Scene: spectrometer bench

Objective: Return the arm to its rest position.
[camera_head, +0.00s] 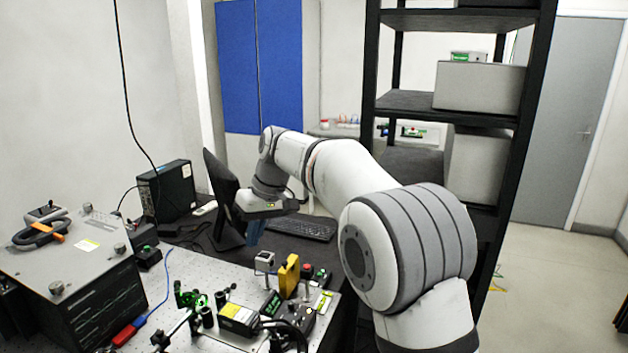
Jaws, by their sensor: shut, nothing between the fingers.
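My white and grey arm (345,172) reaches from the lower right toward the back left, over the dark desk. My gripper (253,240) hangs at its far end with bluish fingers pointing down. It is shut and empty, just to the right of the monitor in the picture. The fingertips are small here, and I cannot tell how high they are above the bench.
A black monitor (222,190) and a keyboard (302,228) are close to my gripper. The optical breadboard (190,272) carries several parts, including a yellow block (289,275). A large grey-topped box (75,250) stands left. A black shelf rack (405,103) rises behind my arm.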

